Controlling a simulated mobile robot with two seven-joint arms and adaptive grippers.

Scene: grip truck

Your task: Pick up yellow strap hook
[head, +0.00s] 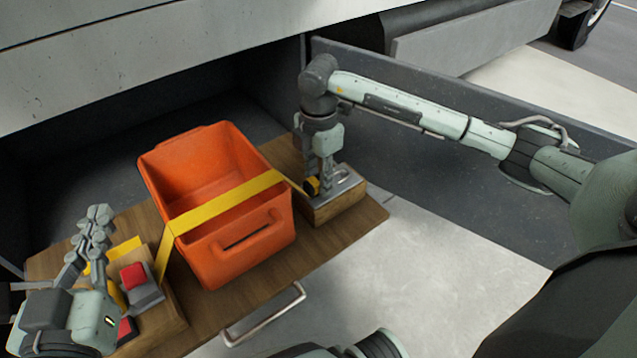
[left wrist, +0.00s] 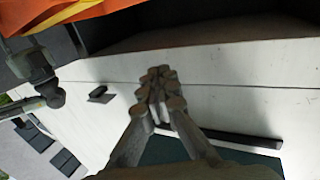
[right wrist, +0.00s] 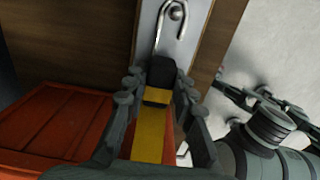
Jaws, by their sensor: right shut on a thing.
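The yellow strap hook (head: 311,186) is at the right end of the yellow strap, over the metal plate on the right wooden block. In the right wrist view its black end (right wrist: 161,72) and yellow strap (right wrist: 151,130) lie between my right fingers. My right gripper (head: 320,189) points down and is shut on the strap hook. A bent metal ring (right wrist: 174,14) on the plate is just beyond the hook's black end. My left gripper (head: 98,215) is shut and empty, its fingers pointing up near the left block; its fingertips meet in the left wrist view (left wrist: 160,80).
An orange crate (head: 222,262) stands on a wooden board (head: 290,275) with the strap across it. A red-buttoned ratchet (head: 140,283) sits on the left block. Grey walls enclose the back and right. A metal handle (head: 265,316) is at the front.

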